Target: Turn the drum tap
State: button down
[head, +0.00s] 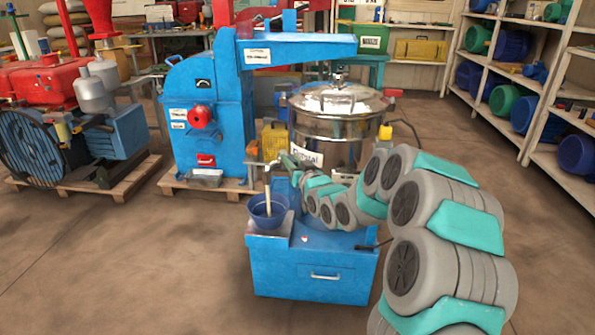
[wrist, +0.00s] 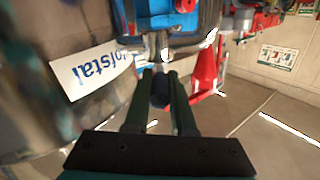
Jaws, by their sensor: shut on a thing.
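The steel drum (head: 350,145) with a domed lid stands behind the blue cabinet. Its white label (wrist: 92,74) shows large at the left of the wrist view. The tap (head: 270,172) sticks out at the drum's lower left. A pale yellow strip, like a stream, runs from it down to a blue bowl (head: 281,211). My gripper (head: 287,165) is at the tap. In the wrist view my two dark green fingers (wrist: 162,82) are shut on a dark piece, which looks like the tap's handle (wrist: 160,95). The fingers hide part of the tap.
The blue cabinet (head: 310,284) stands in front, with the bowl on its left ledge. A blue mill (head: 215,130) on a pallet is behind left, with a red machine (head: 50,82) farther left. Shelves (head: 535,93) line the right wall. The floor in front left is clear.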

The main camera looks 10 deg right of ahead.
jog(key=m+h, duration=0.1)
jog(key=a+m+h+b, duration=0.1)
jog(key=h, duration=0.1)
jog(key=shift+s+a+t, duration=0.1)
jog(key=shift+s+t, duration=0.05)
jog(key=shift+t, duration=0.25)
jog(key=shift+h, duration=0.3)
jog(key=c, duration=0.8)
grip_release()
jog(key=shift+o, duration=0.2)
jog(key=shift+s, duration=0.1)
jog(key=s, duration=0.7)
jog(key=shift+s+d, duration=0.35)
